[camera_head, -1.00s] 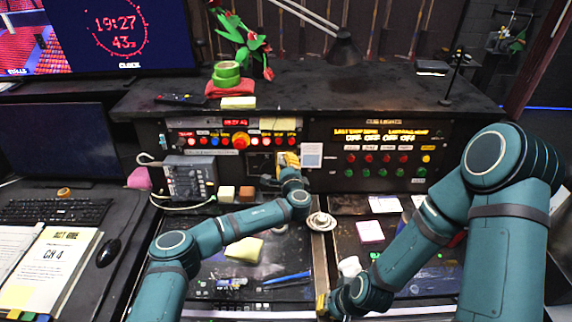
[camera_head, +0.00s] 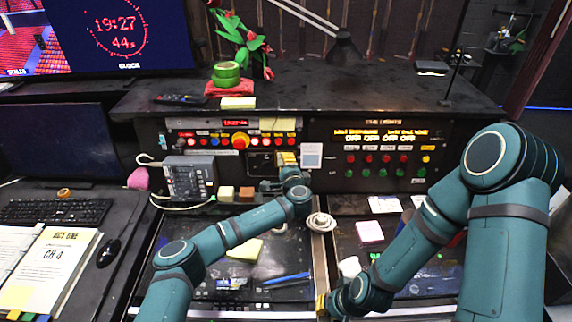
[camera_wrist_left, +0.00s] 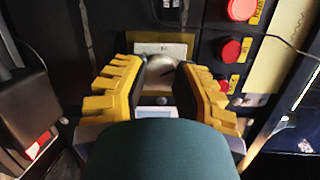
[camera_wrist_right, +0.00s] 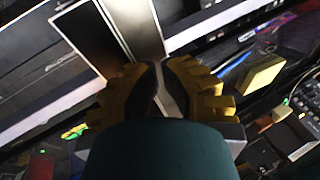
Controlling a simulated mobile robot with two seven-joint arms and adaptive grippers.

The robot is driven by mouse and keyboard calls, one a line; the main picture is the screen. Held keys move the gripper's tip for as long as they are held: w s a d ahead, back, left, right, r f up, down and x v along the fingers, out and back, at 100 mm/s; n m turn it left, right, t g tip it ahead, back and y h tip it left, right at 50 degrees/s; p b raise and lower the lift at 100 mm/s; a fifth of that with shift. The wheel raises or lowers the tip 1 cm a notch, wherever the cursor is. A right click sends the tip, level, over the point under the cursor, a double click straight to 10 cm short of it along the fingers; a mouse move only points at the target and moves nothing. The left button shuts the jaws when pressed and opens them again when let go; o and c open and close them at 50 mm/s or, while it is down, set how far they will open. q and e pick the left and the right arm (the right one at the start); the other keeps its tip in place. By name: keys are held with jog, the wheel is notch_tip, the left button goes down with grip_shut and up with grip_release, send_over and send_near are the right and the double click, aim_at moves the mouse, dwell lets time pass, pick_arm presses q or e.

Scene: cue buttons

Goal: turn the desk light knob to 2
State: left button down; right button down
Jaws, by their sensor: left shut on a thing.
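The desk light knob (camera_wrist_left: 160,70) is a round silver knob on a dark panel, in front of a small pale label plate (camera_wrist_left: 163,48). In the left wrist view it sits between the yellow fingers of my left gripper (camera_wrist_left: 160,77), which is shut on it. In the head view my left gripper (camera_head: 287,160) is at the front of the control panel and hides the knob. The numbers around the knob are too small to read. My right gripper (camera_head: 322,304) is low at the front of the desk, away from the knob; its fingertips (camera_wrist_right: 160,68) look closed together with nothing held.
Red buttons (camera_wrist_left: 230,50) stand close to the right of the knob in the left wrist view. A cue lights panel (camera_head: 380,155) with red and green buttons is to the right. A grey boxy device (camera_head: 190,177) and small blocks (camera_head: 246,193) are left of my left gripper.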

pick_arm(q)
jog(key=shift+a+r, duration=0.15)
jog(key=c, duration=0.6)
grip_release()
jog(key=v, duration=1.2)
